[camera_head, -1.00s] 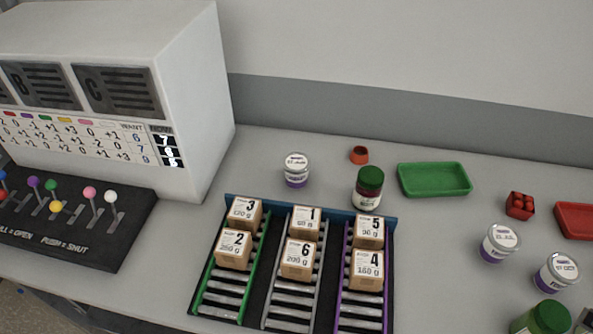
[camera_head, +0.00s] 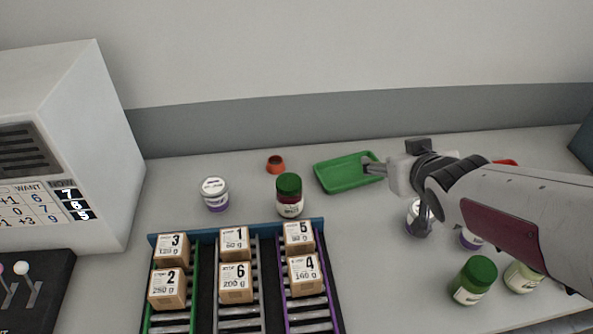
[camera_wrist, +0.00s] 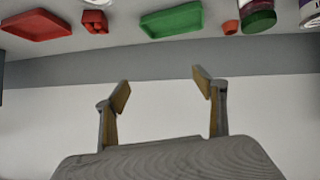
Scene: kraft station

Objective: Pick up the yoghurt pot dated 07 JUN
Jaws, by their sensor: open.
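Three white yoghurt pots with purple bases are in the head view. One pot (camera_head: 214,194) stands at the left behind the racks. A second pot (camera_head: 418,219) and a third pot (camera_head: 470,240) stand at the right, partly hidden by my arm. I cannot read the dates on their lids. My gripper (camera_head: 371,166) is open and empty, appearing over the right end of the green tray (camera_head: 335,185). In the wrist view its spread fingers (camera_wrist: 160,82) face the wall, with nothing between them.
Racks with numbered boxes (camera_head: 236,281) fill the front. More green-lidded jars (camera_head: 474,279) are front right. The wrist view shows a red tray (camera_wrist: 38,25) and a red punnet (camera_wrist: 95,22).

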